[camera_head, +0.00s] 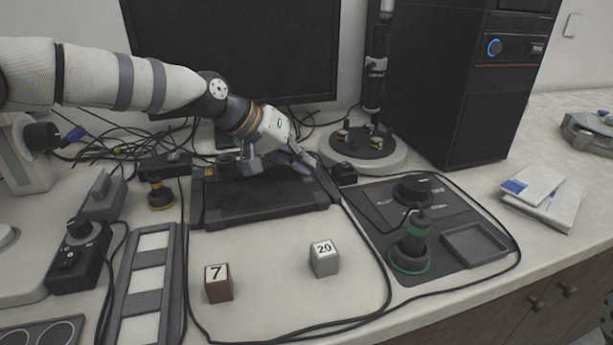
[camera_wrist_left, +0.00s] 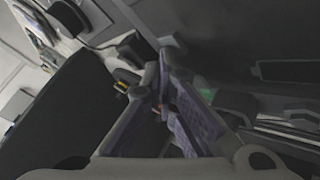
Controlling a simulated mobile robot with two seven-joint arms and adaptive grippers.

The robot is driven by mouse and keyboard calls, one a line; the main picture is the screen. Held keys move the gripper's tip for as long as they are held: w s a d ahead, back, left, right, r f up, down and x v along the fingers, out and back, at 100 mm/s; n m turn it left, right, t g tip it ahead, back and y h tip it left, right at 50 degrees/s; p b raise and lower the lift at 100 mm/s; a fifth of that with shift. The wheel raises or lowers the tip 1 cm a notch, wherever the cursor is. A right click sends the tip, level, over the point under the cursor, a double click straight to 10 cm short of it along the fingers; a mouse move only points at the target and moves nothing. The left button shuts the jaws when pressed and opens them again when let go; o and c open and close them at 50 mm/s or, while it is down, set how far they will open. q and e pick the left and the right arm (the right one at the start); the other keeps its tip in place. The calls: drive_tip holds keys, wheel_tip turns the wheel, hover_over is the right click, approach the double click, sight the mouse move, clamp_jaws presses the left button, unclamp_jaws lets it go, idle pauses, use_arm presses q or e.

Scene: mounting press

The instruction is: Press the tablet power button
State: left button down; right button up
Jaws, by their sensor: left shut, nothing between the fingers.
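The black tablet (camera_head: 255,207), a thick dark slab with a raised frame, lies flat on the bench in the head view. My left gripper (camera_head: 303,166) is over its far right part, with the fingers pointing right and down. The fingers are shut with nothing between them. In the left wrist view the grey-purple fingers of my left gripper (camera_wrist_left: 166,88) come together, and a large dark surface fills the left side. I cannot make out the power button, and I cannot tell whether the fingertips touch the tablet.
A monitor (camera_head: 235,45) and a black computer tower (camera_head: 470,85) stand behind. Right of the tablet is a dark control panel with a green-ringed joystick (camera_head: 410,245). Cubes marked 7 (camera_head: 218,285) and 20 (camera_head: 324,260) sit in front. Cables (camera_head: 385,270) cross the bench.

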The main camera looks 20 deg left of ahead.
use_arm(q)
drive_tip(key=shift+f, duration=0.2)
idle(0.3)
drive_tip(key=shift+r+p, duration=0.3)
drive_tip(key=shift+r, duration=0.5)
use_arm(e)
drive_tip(key=shift+w+r, duration=0.3)
use_arm(q)
drive_tip(key=shift+r, duration=0.1)
drive_tip(key=shift+r+p, duration=0.6)
drive_tip(key=shift+r, duration=1.95)
drive_tip(key=shift+f, duration=0.1)
use_arm(e)
drive_tip(key=shift+w+r+t, duration=0.4)
drive_tip(key=shift+w+r, duration=0.35)
use_arm(q)
drive_tip(key=shift+f, duration=0.1)
